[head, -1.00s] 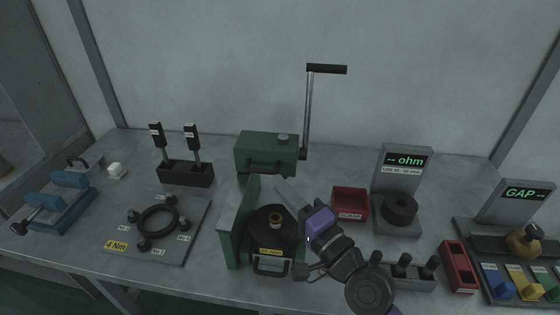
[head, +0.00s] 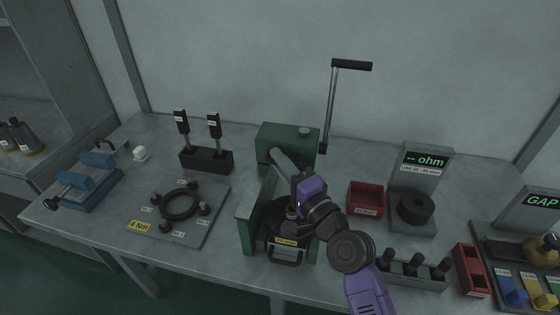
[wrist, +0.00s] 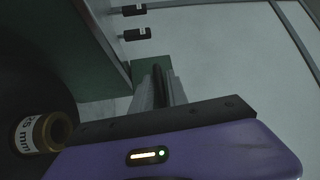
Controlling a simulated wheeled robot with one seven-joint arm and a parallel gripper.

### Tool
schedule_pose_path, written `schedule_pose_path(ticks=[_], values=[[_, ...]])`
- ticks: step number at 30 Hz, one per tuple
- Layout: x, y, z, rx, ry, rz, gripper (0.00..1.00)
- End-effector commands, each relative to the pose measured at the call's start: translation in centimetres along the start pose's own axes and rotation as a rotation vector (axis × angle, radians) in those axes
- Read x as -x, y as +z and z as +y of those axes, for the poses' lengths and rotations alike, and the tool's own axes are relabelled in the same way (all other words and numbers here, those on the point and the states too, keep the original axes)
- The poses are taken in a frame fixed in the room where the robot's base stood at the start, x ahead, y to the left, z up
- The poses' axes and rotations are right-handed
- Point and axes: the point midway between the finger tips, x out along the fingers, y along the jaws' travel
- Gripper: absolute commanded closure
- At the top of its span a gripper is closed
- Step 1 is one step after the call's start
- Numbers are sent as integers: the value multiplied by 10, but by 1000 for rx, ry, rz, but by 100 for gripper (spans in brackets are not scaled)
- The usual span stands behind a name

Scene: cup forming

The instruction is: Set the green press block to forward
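The green press block (head: 288,143) stands at the back of the green press frame, with a dark crank handle (head: 333,105) rising at its right. My gripper (head: 276,157) points at the front of the block from just before it; whether it touches cannot be told. In the wrist view my gripper's grey fingers (wrist: 160,88) lie close together, apparently shut and with nothing seen between them. A green part (wrist: 151,68) shows just beyond their tips. The block's dark front handle is mostly hidden behind my gripper.
A green upright plate (head: 252,212) stands left of my gripper, beside a black round base. A brass piece with a white label (wrist: 42,133) sits near my wrist. A red bin (head: 366,197) and grey ohm meter (head: 420,170) stand right. A black tool holder (head: 206,160) stands left.

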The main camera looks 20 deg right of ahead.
Motion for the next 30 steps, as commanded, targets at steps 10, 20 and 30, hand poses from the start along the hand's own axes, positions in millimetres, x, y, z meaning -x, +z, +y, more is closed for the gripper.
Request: schedule_pose_path(ticks=[10, 20, 30], values=[[0, 0, 0, 1, -1, 0, 100], [0, 0, -1, 0, -2, 1, 100], [0, 0, -1, -1, -3, 1, 100]])
